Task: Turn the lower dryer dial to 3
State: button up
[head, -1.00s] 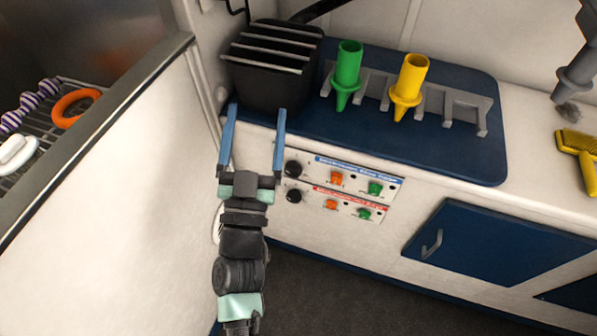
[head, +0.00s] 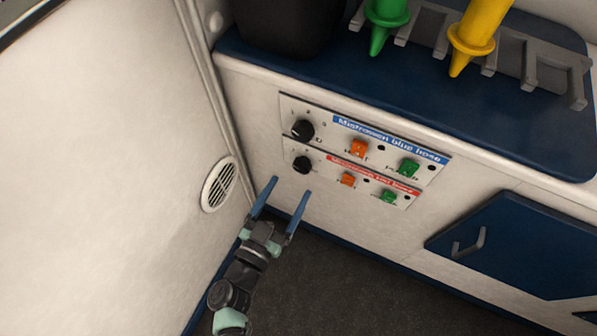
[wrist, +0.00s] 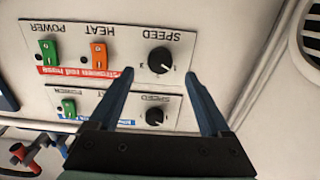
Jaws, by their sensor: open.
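The lower dryer dial (head: 303,163) is a round black knob at the left end of the red-labelled panel (head: 337,176). In the wrist view, where the panels appear upside down, this dial (wrist: 160,60) carries the word SPEED and lies between and just beyond the fingertips. A light pointer mark shows on it, but I cannot read its setting surely. My gripper (head: 290,187) is open and empty, with two blue fingers, just below the lower dial in the head view. It appears apart from the dial. The upper dial (head: 302,129) sits on the blue-labelled panel.
Orange (head: 347,180) and green (head: 389,197) switches sit right of the lower dial. A dark blue counter (head: 400,108) overhangs above, with green and yellow nozzles (head: 472,40). A white wall with a round vent (head: 219,185) stands close on the left. A blue cupboard door (head: 510,245) is at right.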

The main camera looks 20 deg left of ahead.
aim_at(300, 170)
jog(key=w+b, duration=0.1)
jog(key=w, duration=0.5)
jog(key=shift+d, duration=0.1)
jog(key=shift+s, duration=0.1)
grip_shut()
